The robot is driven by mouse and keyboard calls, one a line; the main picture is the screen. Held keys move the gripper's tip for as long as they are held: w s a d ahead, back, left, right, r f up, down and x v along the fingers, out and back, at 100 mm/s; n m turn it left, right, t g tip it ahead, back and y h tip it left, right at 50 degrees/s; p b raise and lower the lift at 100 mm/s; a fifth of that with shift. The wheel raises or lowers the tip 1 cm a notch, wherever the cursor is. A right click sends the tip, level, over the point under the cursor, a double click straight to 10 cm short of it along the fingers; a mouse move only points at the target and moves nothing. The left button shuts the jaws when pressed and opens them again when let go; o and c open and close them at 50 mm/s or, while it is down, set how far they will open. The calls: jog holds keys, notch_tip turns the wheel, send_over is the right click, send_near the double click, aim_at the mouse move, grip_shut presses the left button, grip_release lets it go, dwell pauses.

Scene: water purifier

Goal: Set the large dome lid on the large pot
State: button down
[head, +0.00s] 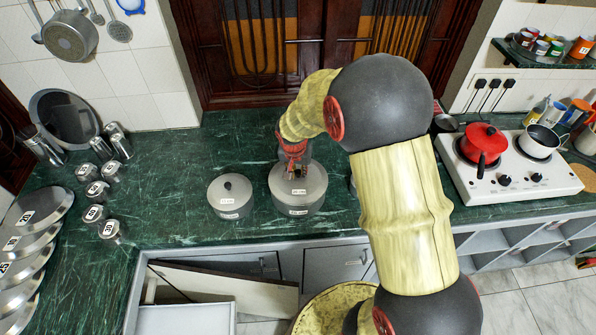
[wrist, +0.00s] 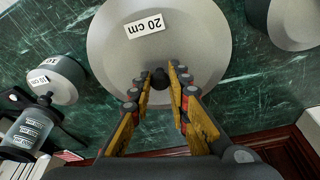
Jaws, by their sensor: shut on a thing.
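The large dome lid (head: 285,181) is grey with a white label and a black knob. It shows large in the wrist view (wrist: 115,50), with the label "20 cm". My gripper (head: 298,170) comes down from above, and in the wrist view its fingers (wrist: 160,78) are closed around the knob. The large pot (head: 299,205) is directly under the lid in the head view, grey with a white label on its side. The lid covers its mouth; whether it rests on the rim or is slightly above cannot be told. The wrist view hides the pot beneath the lid.
A smaller lidded pot (head: 231,200) stands to the left on the green counter (head: 165,190). Another lidded pot (wrist: 50,80) shows in the wrist view. A white stove (head: 510,178) with a red pot (head: 483,143) is at right.

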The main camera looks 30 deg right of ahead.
aim_at(296, 185)
jog(key=shift+f, duration=0.3)
jog(key=c, duration=1.7)
grip_release()
jog(key=s+a+r+n+p, duration=0.1)
jog(key=s+a+r, duration=0.15)
jog(key=r, duration=0.55)
jog(key=s+a+r+n+t, duration=0.1)
jog(key=s+r, duration=0.3)
jog(key=r, duration=0.4)
jog(key=s+a+r+n+p, duration=0.1)
jog(key=s+a+r, duration=0.1)
jog(key=s+r, duration=0.35)
jog(key=s+a+r+n, duration=0.1)
jog(key=s+a+r, duration=0.1)
jog(key=s, duration=0.2)
jog(key=s+a+r+n+t+y, duration=0.1)
jog(key=s+r+n, duration=0.1)
jog(key=s, duration=0.3)
jog(key=s+a+r+n+t+y, duration=0.1)
jog(key=s+a+r, duration=0.1)
jog(key=s+r, duration=0.2)
jog(key=shift+s+a+n, duration=0.2)
jog(key=shift+a+n, duration=0.1)
jog(key=shift+n, duration=0.1)
